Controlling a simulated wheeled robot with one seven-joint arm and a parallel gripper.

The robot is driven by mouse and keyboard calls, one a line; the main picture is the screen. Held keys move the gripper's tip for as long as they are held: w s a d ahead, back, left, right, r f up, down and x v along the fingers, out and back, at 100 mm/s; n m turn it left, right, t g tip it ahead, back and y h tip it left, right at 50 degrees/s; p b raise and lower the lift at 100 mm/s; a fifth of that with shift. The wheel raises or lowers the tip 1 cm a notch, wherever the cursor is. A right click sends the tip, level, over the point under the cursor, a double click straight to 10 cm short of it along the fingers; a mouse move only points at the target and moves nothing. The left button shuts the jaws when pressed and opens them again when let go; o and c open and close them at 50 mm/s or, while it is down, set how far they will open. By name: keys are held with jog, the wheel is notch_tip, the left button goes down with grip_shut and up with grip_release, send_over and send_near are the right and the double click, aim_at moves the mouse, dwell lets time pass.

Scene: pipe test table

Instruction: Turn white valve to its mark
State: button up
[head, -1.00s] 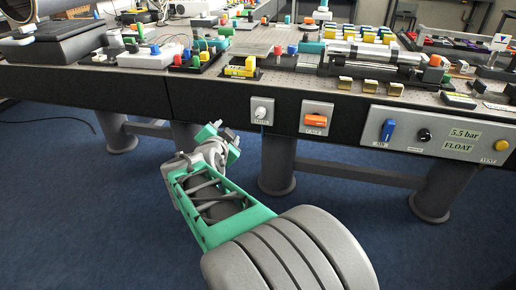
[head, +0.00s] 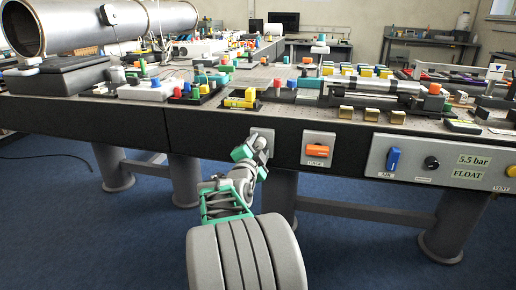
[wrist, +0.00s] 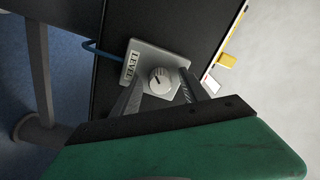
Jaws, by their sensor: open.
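The white valve (wrist: 157,77) is a round knob with a dark pointer line, on a grey plate (wrist: 147,57) labelled LEVEL. In the wrist view the plate appears tilted. My gripper (wrist: 163,93) is open, with one dark finger toward each side of the knob. Whether the fingers touch it I cannot tell. In the head view my gripper (head: 257,151) is at the plate on the table's front face and mostly hides the knob. I cannot make out the valve's mark.
To the right on the same front face are an orange handle (head: 318,152) on its plate and a panel (head: 440,163) with a blue lever (head: 393,159), a black knob and readouts. The crowded tabletop lies above. Table legs stand below over open blue floor.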

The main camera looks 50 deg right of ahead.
jog(key=shift+c, duration=0.4)
grip_shut()
jog(key=shift+a, duration=0.15)
